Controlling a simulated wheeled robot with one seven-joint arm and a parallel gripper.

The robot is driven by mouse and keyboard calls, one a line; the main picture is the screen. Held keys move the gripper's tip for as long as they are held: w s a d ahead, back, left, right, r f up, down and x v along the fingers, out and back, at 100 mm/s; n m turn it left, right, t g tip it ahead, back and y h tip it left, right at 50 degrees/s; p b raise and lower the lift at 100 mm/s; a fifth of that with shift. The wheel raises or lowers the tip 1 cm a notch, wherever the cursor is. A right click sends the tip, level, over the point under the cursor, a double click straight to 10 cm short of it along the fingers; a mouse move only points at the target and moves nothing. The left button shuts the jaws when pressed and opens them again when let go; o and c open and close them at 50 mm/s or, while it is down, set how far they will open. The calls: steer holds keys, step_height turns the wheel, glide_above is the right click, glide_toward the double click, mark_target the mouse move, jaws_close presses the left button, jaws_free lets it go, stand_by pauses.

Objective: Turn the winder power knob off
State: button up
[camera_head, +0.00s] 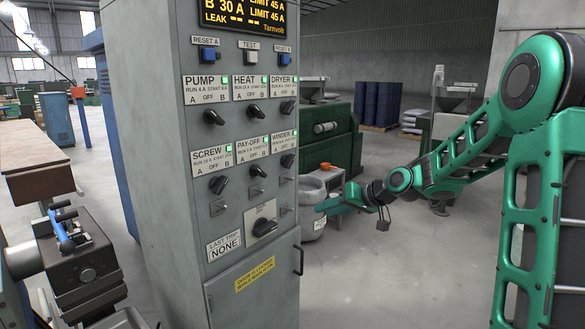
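The winder power knob (288,160) is a black rotary knob on the grey control cabinet (150,150), under the WINDER label (283,144) at the right end of the lower labelled row. It looks turned at a slant, but it is too small to read its exact setting. A small green lamp beside its label is lit. My gripper (322,206) is green and dark, to the right of the cabinet, lower than the knob and apart from it in the picture. Its fingers are seen nearly edge-on, so their opening cannot be told. Nothing is seen held in it.
The PUMP (214,117), HEAT (254,112), DRYER (287,107), SCREW (218,184) and PAY-OFF (256,171) knobs sit close by. A larger switch (264,227) is below. A door handle (299,260) sticks out on the right. Floor (400,280) is clear there.

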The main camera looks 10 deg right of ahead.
steer(key=w+r+t+y, duration=0.2)
steer(key=w+r+y, duration=0.15)
steer(key=w, duration=0.25)
steer(key=m+t, duration=0.2)
steer(key=t, duration=0.1)
glide_toward(292, 163)
steer(key=shift+y, duration=0.35)
steer(key=x, duration=0.8)
steer(key=shift+w+f, duration=0.2)
steer(key=shift+w, duration=0.15)
